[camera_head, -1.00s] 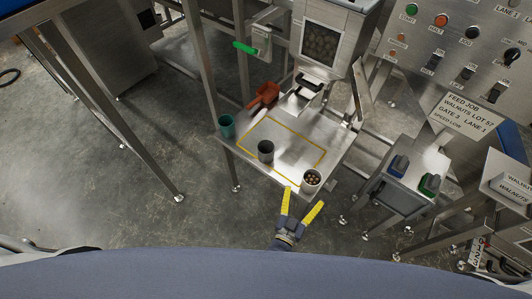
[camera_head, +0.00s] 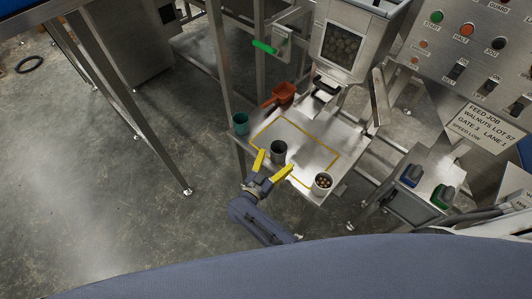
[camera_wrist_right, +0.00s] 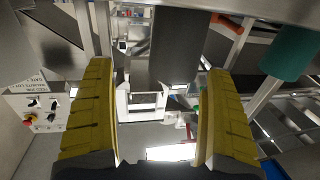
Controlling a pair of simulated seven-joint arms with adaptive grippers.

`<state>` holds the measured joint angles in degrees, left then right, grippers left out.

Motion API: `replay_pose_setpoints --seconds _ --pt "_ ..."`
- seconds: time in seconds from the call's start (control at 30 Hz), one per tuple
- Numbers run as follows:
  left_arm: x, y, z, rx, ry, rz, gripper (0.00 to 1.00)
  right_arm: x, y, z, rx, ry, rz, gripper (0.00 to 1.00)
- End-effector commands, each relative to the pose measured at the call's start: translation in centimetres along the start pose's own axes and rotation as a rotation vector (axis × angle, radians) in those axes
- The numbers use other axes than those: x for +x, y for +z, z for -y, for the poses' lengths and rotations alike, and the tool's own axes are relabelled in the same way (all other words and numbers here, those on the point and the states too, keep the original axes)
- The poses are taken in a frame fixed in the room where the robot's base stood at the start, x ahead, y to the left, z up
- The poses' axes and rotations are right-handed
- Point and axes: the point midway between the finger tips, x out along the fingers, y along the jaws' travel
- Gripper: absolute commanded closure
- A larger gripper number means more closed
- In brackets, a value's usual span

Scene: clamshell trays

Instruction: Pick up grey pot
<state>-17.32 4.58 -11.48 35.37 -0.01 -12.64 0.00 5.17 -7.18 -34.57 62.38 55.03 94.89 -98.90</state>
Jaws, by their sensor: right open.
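The grey pot (camera_head: 278,152) stands upright on the metal tray table, within a yellow outlined rectangle near its front edge. My right gripper (camera_head: 277,160) is open at the front side of the pot, its yellow fingers pointing toward it. In the right wrist view the fingers are wide apart, and the dark grey pot (camera_wrist_right: 180,45) shows ahead between them, nearer the right finger. I cannot tell whether either finger touches it. My left gripper is not in view.
A teal cup (camera_head: 240,123) stands at the table's left corner, and an orange-red scoop (camera_head: 284,92) lies behind. A pale cup of nuts (camera_head: 322,184) stands at the front right. A metal chute (camera_head: 325,88) overhangs the back. The table's middle is clear.

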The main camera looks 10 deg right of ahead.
Motion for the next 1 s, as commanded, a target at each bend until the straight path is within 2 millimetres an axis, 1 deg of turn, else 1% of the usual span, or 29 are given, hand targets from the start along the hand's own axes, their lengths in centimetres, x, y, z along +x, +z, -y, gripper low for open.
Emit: replay_pose_setpoints --seconds 0.07,0.2,0.4,0.6,0.73,1.0 --pt "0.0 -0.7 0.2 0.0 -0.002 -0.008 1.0 0.5 -0.4 0.7 -0.002 0.001 -0.005 0.13" --pt "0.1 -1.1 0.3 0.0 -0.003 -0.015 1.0 1.4 -0.8 1.2 -0.004 0.001 -0.011 0.13" --pt "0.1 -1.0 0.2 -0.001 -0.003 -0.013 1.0 3.6 -0.9 1.2 -0.004 0.001 -0.011 0.13" --pt "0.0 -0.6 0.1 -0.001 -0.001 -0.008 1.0 5.2 -0.8 1.2 -0.003 0.0 -0.01 0.13" --pt "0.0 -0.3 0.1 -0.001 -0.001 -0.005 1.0 5.6 -0.8 1.2 -0.003 0.001 -0.009 0.13" --pt "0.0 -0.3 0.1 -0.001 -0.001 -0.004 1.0 5.7 -0.8 1.2 -0.003 0.001 -0.008 0.13"
